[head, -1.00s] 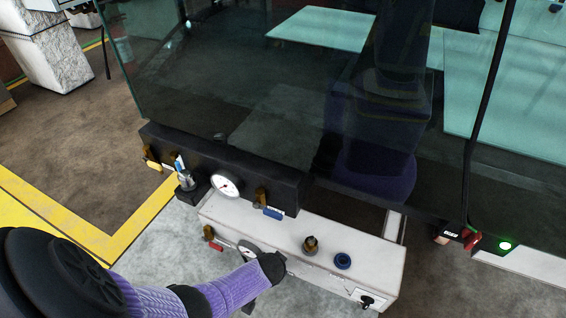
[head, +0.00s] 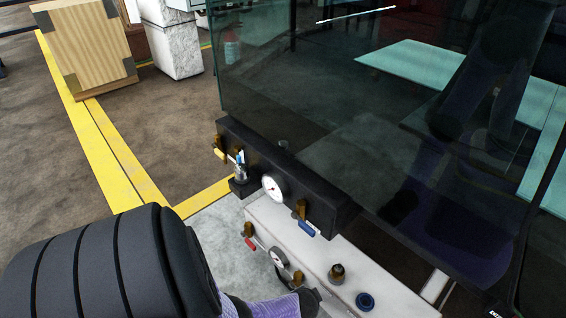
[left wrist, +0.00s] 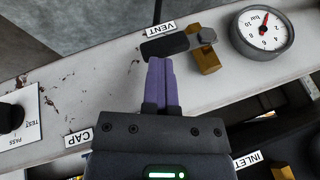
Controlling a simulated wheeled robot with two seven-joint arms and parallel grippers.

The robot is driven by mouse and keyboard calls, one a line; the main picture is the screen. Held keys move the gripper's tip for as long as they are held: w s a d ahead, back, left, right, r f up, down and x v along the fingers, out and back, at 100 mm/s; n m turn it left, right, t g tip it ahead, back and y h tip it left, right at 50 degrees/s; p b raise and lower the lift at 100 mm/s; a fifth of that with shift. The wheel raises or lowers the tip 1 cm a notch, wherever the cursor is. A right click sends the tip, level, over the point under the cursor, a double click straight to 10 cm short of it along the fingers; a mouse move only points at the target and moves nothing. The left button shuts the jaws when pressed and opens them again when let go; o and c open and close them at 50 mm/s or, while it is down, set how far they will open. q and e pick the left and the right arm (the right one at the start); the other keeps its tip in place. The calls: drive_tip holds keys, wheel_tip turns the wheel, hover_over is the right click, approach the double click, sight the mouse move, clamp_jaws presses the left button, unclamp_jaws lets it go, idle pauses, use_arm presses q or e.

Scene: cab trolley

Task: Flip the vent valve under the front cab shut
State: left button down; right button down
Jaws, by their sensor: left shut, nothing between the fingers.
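The vent valve has a brass body (left wrist: 207,60) and a dark lever (left wrist: 165,46) beside the VENT label (left wrist: 160,29) in the left wrist view. The lever lies roughly along the edge of the white box, pointing left from the body. My left gripper (left wrist: 158,64) is shut and empty, its purple fingertips right at the lever; I cannot tell whether they touch it. In the head view the brass body (head: 298,279) shows beside a gauge on the white box, and my dark left gripper (head: 312,299) partly hides the lever. My right gripper is not in view.
The white box (head: 300,235) sits under the cab's black beam (head: 322,205). A pressure gauge (left wrist: 262,29) stands beside the valve. A red-handled valve (head: 250,240), a brass fitting (head: 337,274) and a blue ring (head: 365,301) are nearby. The cab glass (head: 300,130) rises behind.

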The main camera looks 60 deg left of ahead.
use_arm(q)
drive_tip(key=shift+s+d+f, duration=0.1)
drive_tip(key=shift+d+f, duration=0.2)
drive_tip(key=shift+d, duration=0.05)
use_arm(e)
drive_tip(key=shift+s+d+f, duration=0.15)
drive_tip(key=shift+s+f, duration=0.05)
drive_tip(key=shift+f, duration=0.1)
